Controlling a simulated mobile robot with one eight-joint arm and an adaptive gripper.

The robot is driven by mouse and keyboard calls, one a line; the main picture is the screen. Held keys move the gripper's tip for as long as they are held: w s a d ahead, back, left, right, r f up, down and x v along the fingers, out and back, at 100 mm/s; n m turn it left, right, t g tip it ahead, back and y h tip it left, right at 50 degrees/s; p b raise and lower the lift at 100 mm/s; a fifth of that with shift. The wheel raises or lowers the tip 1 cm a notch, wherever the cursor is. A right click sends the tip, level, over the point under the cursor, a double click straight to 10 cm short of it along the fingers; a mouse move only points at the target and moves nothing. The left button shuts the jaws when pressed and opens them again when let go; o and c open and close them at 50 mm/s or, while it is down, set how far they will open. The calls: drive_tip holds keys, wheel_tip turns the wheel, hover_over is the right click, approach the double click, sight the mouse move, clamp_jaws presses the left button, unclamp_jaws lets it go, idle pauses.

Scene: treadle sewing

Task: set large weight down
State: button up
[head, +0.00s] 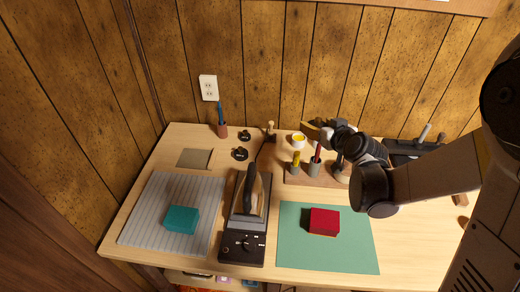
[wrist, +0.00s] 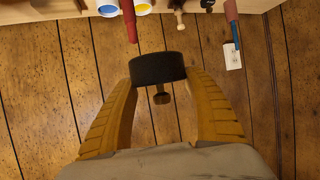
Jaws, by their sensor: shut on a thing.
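My gripper (wrist: 160,80) is shut on a short black cylinder with a small brown knob, the large weight (wrist: 157,68), in the wrist view. Its yellow fingers press on both sides of the weight. In the head view my gripper (head: 312,129) is above the back of the table, near the yellow cup. The held weight is hard to make out there. Two smaller dark knobbed pieces (head: 240,154) stand on the table at the back left, apart from my gripper.
An iron (head: 250,195) stands on a dark base. A teal block (head: 182,219) lies on the striped mat (head: 140,222); a red block (head: 324,221) lies on the green mat (head: 350,257). Upright tools stand in a wooden rack (head: 300,179) below my gripper. A brown pen cup (head: 222,131) stands back left.

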drive_tip(key=w+a+f, duration=0.4)
drive_tip(key=w+a, duration=0.1)
drive_tip(key=a, duration=0.2)
drive_tip(key=b, duration=0.3)
hover_over(268, 159)
wheel_tip(268, 159, down, 8)
drive_tip(key=shift+y, duration=0.3)
wheel_tip(268, 159, down, 10)
drive_tip(key=b, duration=0.4)
drive_tip(key=shift+w+r+b, duration=0.1)
drive_tip(key=shift+r+b, duration=0.05)
drive_tip(key=shift+b, duration=0.25)
drive_tip(key=shift+r, duration=0.1)
drive_tip(key=o, duration=1.4)
drive_tip(key=shift+n, duration=0.3)
